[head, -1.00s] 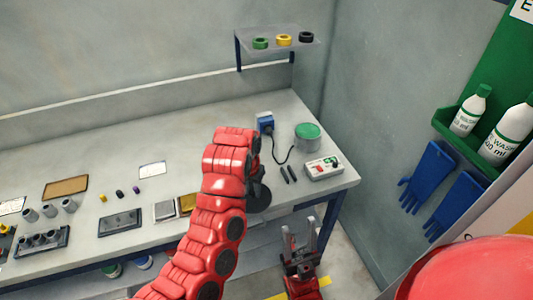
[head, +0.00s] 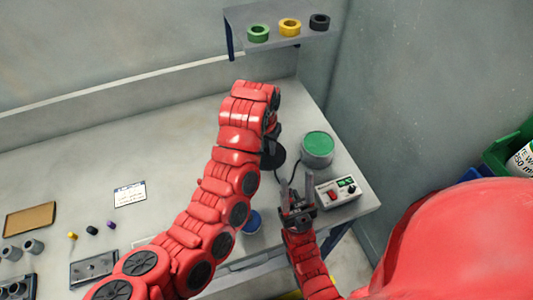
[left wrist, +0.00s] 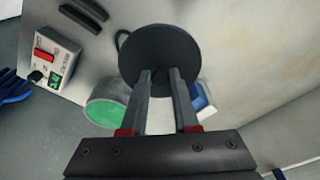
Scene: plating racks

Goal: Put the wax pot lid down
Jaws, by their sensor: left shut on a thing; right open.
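The wax pot lid is a dark round disc (head: 272,156), held flat-side out in my left gripper (left wrist: 160,76). In the left wrist view the lid (left wrist: 160,52) has both fingers closed at its middle, on a knob that is mostly hidden. In the head view my left arm covers most of this gripper. The lid appears above the bench, left of the grey wax pot (head: 317,159) with green inside; its height is unclear. The pot is uncovered. My right gripper (head: 297,188) is open and empty, near the bench's front edge.
A control box (head: 338,192) with a red switch sits right of my right gripper. Dark bars (left wrist: 84,12) and a blue device (left wrist: 203,100) lie near the pot. A shelf with several rings (head: 290,27) is behind. The bench (head: 165,135) left of my arm is largely clear.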

